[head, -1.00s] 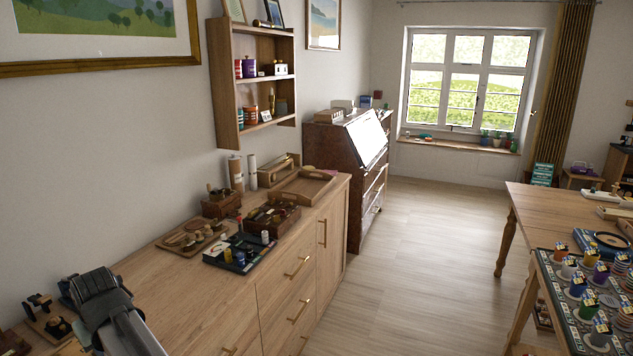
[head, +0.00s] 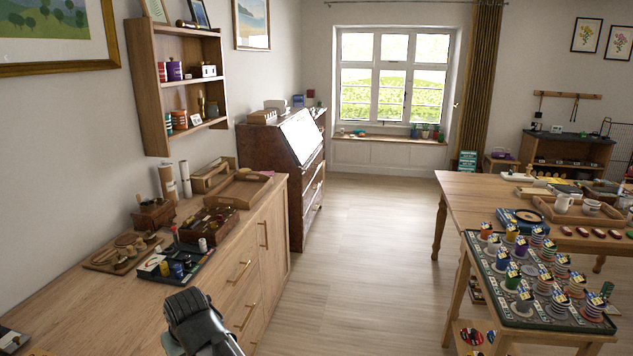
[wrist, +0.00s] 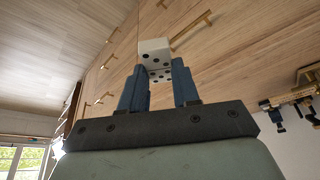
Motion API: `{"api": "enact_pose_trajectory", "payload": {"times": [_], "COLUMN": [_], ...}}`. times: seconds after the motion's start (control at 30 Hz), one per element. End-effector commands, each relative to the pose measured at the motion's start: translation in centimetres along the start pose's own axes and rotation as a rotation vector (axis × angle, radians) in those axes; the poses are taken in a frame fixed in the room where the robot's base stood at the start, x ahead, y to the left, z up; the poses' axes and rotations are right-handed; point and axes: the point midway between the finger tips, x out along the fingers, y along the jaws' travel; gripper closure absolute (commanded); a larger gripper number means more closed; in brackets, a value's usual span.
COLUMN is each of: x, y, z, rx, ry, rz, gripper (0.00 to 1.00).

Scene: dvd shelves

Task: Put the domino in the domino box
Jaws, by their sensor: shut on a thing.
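The domino is a white piece with black dots (wrist: 154,50), seen in the wrist view between the blue fingers of my gripper (wrist: 159,78). My gripper is shut on it, and its end sticks out past the fingertips. In the head view my gripper (head: 198,325) is at the bottom, by the front edge of the sideboard; the domino does not show there. I cannot tell which container is the domino box. An open dark wooden box (head: 208,222) and a pale wooden box (head: 210,177) stand on the sideboard.
The sideboard top (head: 110,302) is bare at its near middle. Open floor (head: 355,260) separates the sideboard from a table (head: 500,192) and a stand of spools (head: 535,325).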

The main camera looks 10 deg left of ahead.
Motion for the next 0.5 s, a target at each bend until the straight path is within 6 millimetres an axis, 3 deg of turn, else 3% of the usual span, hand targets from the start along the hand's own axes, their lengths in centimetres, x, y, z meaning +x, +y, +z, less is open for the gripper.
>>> {"api": "enact_pose_trajectory", "payload": {"times": [0.1,0.5], "x": [-0.1,-0.8], "y": [4.1,15.9], "z": [1.4,6.0], "rx": [0.055,0.227], "ry": [0.0,0.001], "rz": [0.023,0.094], "gripper": [0.98,0.98]}}
